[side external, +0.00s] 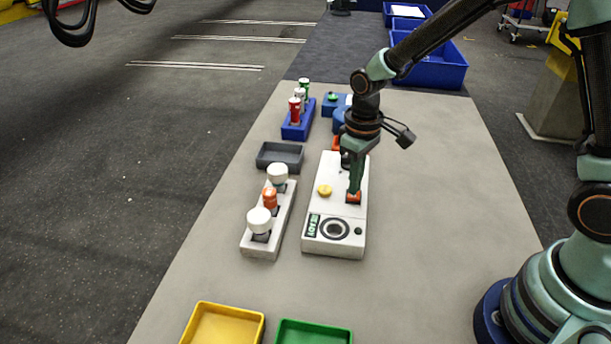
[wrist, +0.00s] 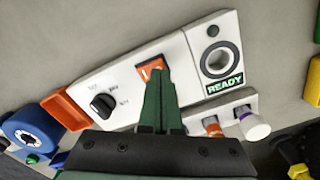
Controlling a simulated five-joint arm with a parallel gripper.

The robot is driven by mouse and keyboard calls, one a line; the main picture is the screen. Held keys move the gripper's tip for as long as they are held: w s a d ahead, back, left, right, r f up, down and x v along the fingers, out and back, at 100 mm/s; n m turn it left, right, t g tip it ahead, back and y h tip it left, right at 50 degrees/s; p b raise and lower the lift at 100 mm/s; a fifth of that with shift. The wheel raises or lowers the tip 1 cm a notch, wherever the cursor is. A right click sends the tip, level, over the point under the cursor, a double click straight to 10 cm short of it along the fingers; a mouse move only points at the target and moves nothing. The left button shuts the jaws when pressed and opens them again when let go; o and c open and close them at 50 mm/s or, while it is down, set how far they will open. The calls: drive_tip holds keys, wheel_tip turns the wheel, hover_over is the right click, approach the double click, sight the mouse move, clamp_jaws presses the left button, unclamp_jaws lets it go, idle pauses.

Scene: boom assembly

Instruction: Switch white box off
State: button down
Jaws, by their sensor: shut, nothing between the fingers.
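The white box (side external: 342,170) lies flat in the middle of the table. Its orange rocker switch (side external: 353,198) is on the top face; it also shows in the wrist view (wrist: 151,66). My gripper (side external: 354,190) is shut and empty, pointing down with its tips at the switch. In the wrist view the tips (wrist: 156,82) cover the near part of the switch; I cannot tell whether they touch it. The box also carries a black rotary knob (wrist: 103,104), a yellow button (side external: 324,190), a dark ring (side external: 335,229) and a green display (wrist: 225,86) reading READY.
Left of the box stands a pale rack (side external: 262,245) with white and orange capped parts. A grey tray (side external: 280,155) and a blue rack (side external: 298,128) lie farther back. Yellow (side external: 225,325) and green (side external: 314,332) trays sit in front. The table right of the box is clear.

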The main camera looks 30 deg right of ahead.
drive_tip(key=shift+f, duration=0.8)
drive_tip(key=shift+r, duration=3.55)
drive_tip(key=shift+r, duration=0.1)
drive_tip(key=s+d+r+m+t, duration=0.3)
drive_tip(key=s+d+r+t, duration=0.2)
drive_tip(key=s+r, duration=0.5)
wheel_tip(320, 180, up, 2)
drive_tip(key=shift+d+r+t, duration=0.1)
drive_tip(key=shift+d+t, duration=0.2)
drive_tip(key=shift+d, duration=0.25)
